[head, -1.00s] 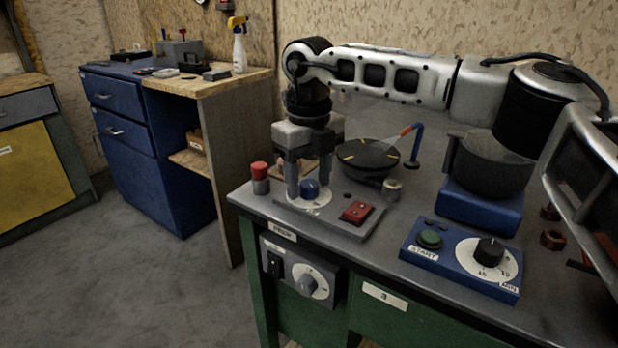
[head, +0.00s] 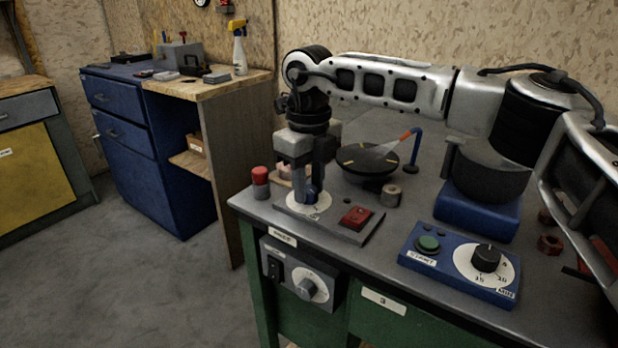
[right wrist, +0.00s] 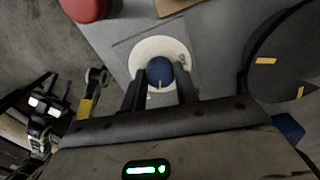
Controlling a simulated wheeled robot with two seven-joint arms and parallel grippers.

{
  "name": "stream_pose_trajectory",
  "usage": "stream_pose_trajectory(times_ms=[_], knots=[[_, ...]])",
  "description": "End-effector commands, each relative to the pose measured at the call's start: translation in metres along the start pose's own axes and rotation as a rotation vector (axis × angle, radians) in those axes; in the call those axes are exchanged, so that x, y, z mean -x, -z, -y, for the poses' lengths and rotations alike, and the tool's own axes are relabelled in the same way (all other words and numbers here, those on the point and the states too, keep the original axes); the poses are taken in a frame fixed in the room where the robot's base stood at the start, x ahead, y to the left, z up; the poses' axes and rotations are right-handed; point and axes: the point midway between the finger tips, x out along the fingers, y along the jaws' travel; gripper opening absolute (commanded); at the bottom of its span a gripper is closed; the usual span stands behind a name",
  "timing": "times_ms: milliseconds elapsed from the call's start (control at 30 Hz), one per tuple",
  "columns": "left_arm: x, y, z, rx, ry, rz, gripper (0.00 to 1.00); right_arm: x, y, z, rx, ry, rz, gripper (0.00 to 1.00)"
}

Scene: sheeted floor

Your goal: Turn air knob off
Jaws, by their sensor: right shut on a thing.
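The blue air knob (head: 312,195) sits on a round white dial on a grey panel (head: 345,228) at the bench's front left corner. My right gripper (head: 307,186) points straight down over it, with a finger on either side, and is shut on the knob. The fingers partly hide the knob in the head view. In the right wrist view the knob (right wrist: 160,72) shows as a round blue cap between the finger ends, with a pale pointer mark at its lower edge.
A red switch (head: 356,217) is right of the knob on the same panel. A red-topped cylinder (head: 260,182) stands to the left. A black dish (head: 368,162) is behind, and a blue START box (head: 459,265) lies to the right.

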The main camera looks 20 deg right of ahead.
Motion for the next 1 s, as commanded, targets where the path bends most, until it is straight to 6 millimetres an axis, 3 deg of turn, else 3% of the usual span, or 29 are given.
stream_pose_trajectory(times_ms=[200,1000], knots=[[0.003,0.011,0.000,0.009,0.005,0.002,0.36,0.003,0.001,0.000,0.191,-0.001,-0.002,0.07],[0.009,0.017,0.000,0.027,0.009,0.034,0.36,0.001,0.000,0.000,0.951,0.000,0.001,0.07]])
